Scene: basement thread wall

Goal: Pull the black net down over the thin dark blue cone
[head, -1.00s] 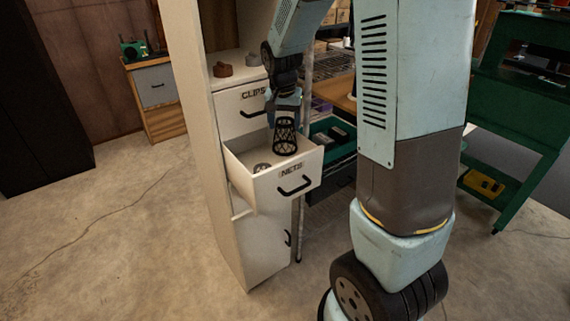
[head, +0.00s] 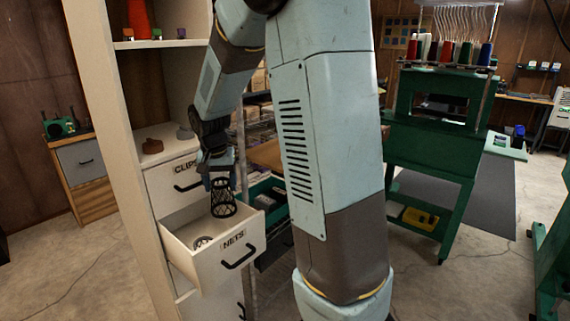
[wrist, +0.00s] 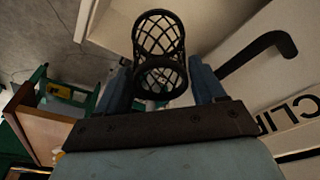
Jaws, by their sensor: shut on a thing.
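My gripper (head: 219,180) is shut on the black net (head: 223,203), an open-mesh tube that hangs below it over the open drawer marked NETS (head: 227,262). In the wrist view the net (wrist: 158,35) sits between the two blue fingers of my gripper (wrist: 162,82), its round mouth pointing away. A slim dark blue cone (head: 486,54) stands at the right end of a row of thread cones on top of the green machine. A dark blue thing (head: 519,132) also stands on a green side table; its shape is too small to tell. My gripper is far from both.
The white cabinet (head: 118,120) stands close around the drawer, with a CLIPS drawer (head: 172,185) above. A wire shelf rack is just right of it. The green machine stand (head: 430,150) is farther right, with a grey mat beside it and open floor in front.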

